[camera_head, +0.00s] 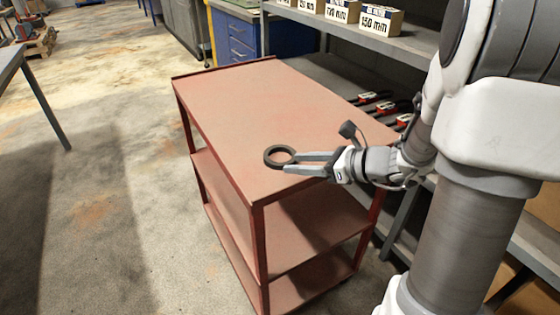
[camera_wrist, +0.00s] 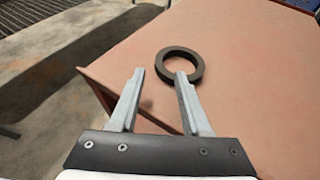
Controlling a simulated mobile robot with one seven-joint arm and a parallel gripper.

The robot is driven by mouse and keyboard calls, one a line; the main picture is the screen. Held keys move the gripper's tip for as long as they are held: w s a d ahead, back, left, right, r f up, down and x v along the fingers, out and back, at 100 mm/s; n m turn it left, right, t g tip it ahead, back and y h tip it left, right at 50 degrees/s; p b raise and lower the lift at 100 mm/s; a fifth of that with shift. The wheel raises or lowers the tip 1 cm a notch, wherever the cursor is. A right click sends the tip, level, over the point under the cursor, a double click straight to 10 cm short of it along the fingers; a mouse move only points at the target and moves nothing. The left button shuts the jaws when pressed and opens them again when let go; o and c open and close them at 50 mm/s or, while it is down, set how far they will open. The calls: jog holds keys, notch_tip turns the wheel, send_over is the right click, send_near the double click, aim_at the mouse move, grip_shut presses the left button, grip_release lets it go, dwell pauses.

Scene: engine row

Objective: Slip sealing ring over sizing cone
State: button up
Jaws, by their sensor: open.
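The dark sealing ring (camera_head: 267,157) appears to lie flat near the front corner of the red trolley top (camera_head: 255,110). It also shows in the wrist view (camera_wrist: 200,68), just beyond my right-hand finger. My gripper (camera_head: 291,162) is open, low over the same corner. In the wrist view, my gripper's (camera_wrist: 160,74) right-hand fingertip overlaps the near edge of the ring, and the left-hand fingertip is apart from it. I cannot tell whether the fingertip touches the ring. Nothing is held between the fingers. I see no sizing cone in either view.
The rest of the trolley top is bare. A grey shelf unit behind carries labelled boxes (camera_head: 381,19) above and several red-and-black tools (camera_head: 375,97) lower down. A blue drawer cabinet (camera_head: 236,37) stands at the back. Open floor (camera_head: 90,160) lies to the left.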

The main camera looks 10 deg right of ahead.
aim_at(270, 162)
jog(key=b+x, duration=0.2)
jog(key=x, duration=0.4)
jog(key=shift+a+r, duration=0.1)
jog(key=shift+a, duration=0.25)
grip_shut()
